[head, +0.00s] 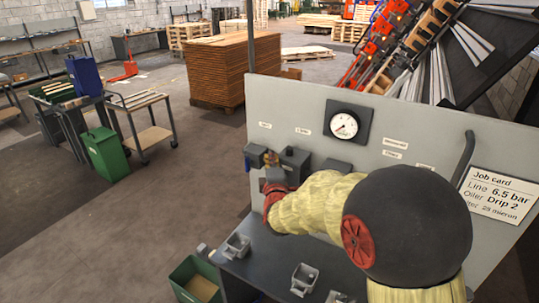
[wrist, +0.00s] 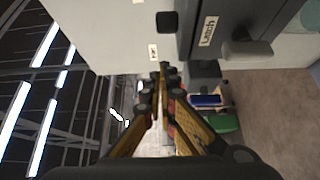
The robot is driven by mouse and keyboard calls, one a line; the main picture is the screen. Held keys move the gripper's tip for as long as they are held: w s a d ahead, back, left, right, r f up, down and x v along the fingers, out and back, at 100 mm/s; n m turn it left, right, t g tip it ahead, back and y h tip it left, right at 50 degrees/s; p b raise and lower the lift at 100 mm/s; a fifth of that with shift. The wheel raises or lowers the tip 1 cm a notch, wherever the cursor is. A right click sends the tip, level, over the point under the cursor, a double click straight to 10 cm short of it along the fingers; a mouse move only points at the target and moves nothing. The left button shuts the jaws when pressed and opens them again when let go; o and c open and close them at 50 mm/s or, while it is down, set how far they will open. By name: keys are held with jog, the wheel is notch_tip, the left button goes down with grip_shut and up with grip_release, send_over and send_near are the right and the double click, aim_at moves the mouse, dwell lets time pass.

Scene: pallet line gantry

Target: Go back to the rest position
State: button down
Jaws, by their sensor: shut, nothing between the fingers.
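My gripper (wrist: 163,72) is shut and empty in the wrist view, its mustard and black fingers drawn together at the tips. In the head view my arm reaches forward to the left part of the pale grey panel (head: 285,100), and my gripper is partly hidden behind my wrist. A dark box (head: 295,162) on the panel is close to the right of it. In the wrist view a dark block with a label (wrist: 208,30) and a grey knob-like part (wrist: 247,52) is near the fingers. I cannot tell whether the fingers touch anything.
The panel carries a gauge (head: 344,124) and a job card (head: 497,195). Below is a dark bench (head: 262,262) with small grey holders (head: 304,279). A green crate (head: 196,281) is beside it. A cart (head: 140,125) and green bin (head: 106,154) stand left; open floor lies between.

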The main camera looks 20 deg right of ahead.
jog(key=s+a+f+m+g+y, duration=0.2)
jog(key=s+a+f+m+g, duration=0.2)
jog(key=s+f, duration=0.4)
jog(key=s+a+f+m+g+y, duration=0.2)
jog(key=s+a+f+m+g, duration=0.2)
jog(key=s+f, duration=0.35)
jog(key=s+d+r+m+g+b, duration=0.1)
jog(key=s+r+m+b, duration=0.1)
jog(key=s, duration=0.7)
jog(key=s+d+r+m+g+b, duration=0.1)
jog(key=s+d+m+b, duration=0.1)
jog(key=s, duration=0.7)
jog(key=s+d+r+m+g+b, duration=0.2)
jog(key=s+m+b, duration=0.1)
jog(key=s, duration=0.6)
jog(key=shift+s+d+r+m+h, duration=0.2)
jog(key=shift+s+r+m+h, duration=0.1)
jog(key=shift+s+m, duration=0.1)
